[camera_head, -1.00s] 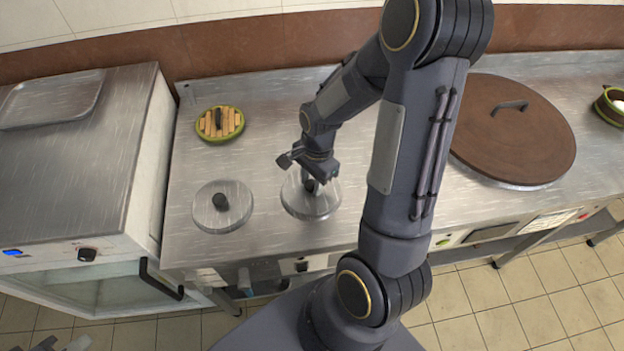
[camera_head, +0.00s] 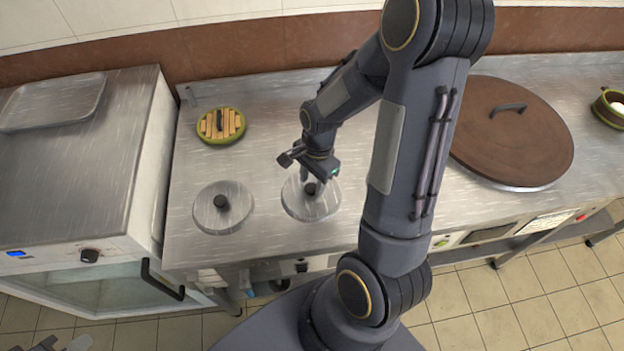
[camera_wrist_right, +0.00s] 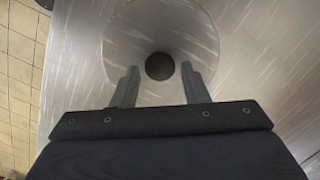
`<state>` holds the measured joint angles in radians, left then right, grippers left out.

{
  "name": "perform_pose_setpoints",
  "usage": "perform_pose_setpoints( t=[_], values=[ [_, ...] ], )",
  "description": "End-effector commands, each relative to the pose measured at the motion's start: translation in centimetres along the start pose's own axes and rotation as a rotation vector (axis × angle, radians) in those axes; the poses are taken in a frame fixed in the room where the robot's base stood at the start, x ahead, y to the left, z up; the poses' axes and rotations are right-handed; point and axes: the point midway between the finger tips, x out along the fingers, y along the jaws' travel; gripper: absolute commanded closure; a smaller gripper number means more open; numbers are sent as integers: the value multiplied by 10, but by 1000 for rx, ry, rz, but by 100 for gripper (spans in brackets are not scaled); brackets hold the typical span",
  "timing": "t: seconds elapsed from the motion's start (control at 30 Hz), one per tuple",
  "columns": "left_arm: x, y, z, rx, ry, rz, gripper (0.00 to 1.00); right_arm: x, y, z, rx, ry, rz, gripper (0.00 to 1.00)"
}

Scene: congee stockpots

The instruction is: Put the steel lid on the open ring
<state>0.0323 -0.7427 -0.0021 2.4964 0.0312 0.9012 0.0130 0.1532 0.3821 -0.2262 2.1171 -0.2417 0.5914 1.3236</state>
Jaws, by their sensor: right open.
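A round steel lid with a black knob (camera_head: 297,207) lies flat on the counter top beneath my right gripper (camera_head: 307,178). The right gripper is open; its fingertips are just above and behind the knob in the head view. In the right wrist view the lid (camera_wrist_right: 125,45) shows its knob between and slightly beyond the two spread fingers (camera_wrist_right: 159,78). A second steel lid (camera_head: 237,216) with a black knob lies to the left. I see no uncovered ring; what is under each lid is hidden. My left gripper (camera_head: 78,343) shows only partly at the bottom left corner.
A round green-rimmed item with wooden slats (camera_head: 207,134) is at the back left. A large brown lid (camera_head: 510,145) covers a pot on the right. A steel cabinet with a tray (camera_head: 55,100) stands at the left. Counter around the two steel lids is clear.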

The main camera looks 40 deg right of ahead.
Motion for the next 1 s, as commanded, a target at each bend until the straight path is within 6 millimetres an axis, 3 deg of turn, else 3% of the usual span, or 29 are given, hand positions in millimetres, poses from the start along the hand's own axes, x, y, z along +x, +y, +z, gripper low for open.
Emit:
perform_pose_setpoints(
  t=[1.0],
  values=[
    [-61, 28, -31, 0, 0, 0, 100, -86, 0, 0, 0, 0, 1, 59]
  ],
)
